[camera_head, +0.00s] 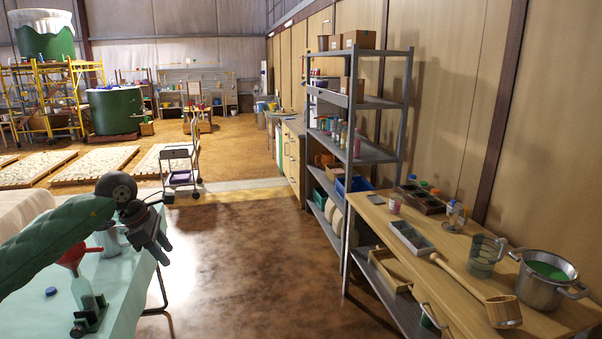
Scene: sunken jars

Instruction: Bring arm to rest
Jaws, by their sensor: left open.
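My left arm, in a green sleeve, comes in from the left above a pale green table (30,315). My left gripper (163,254) is dark, points down and to the right, and is open. Nothing shows between its fingers. It hangs near the table's right edge, beside a grey metal cup (108,240) partly hidden by the arm. My right gripper does not show in this view.
On the pale table stand a red funnel (72,257) over a clear bottle (84,292) in a dark stand, and a small blue cap (51,291). A wooden bench (450,255) with jars, a ladle and a pot (540,290) is at right. The brown floor between is clear.

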